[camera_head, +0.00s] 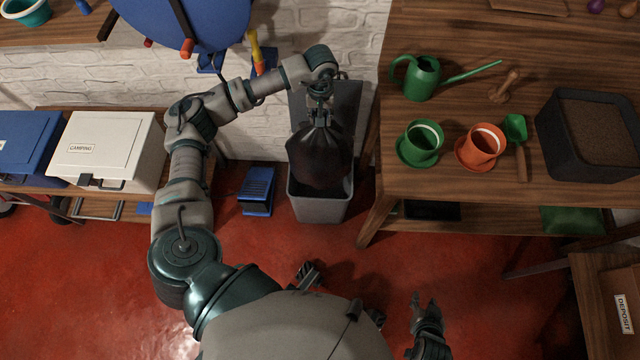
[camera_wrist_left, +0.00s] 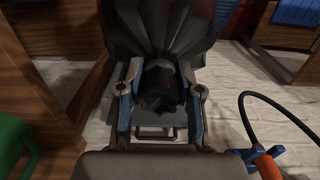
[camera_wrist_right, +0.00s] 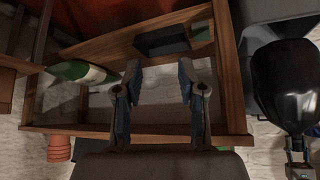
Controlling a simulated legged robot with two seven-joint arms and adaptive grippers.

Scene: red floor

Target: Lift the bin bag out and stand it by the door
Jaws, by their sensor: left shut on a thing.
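The black bin bag (camera_head: 318,160) hangs upright from its gathered neck, over and partly inside the mouth of the grey bin (camera_head: 318,208). My left gripper (camera_head: 318,108) is above it, shut on the neck. The left wrist view shows the gathered neck between the fingers (camera_wrist_left: 160,90) and the bag (camera_wrist_left: 160,30) beyond. The right wrist view shows the bag (camera_wrist_right: 288,85) at the right edge. My right gripper (camera_head: 425,308) is low, right of my body, and its fingers (camera_wrist_right: 158,90) are apart and empty. The bag's underside is hidden by the bin. No door shows.
A wooden bench (camera_head: 455,205) stands close right of the bin, with a watering can (camera_head: 422,78), pots and a black planter (camera_head: 590,135). A blue box-like object (camera_head: 257,190) stands left of the bin. Red floor (camera_head: 95,270) is clear at the left front.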

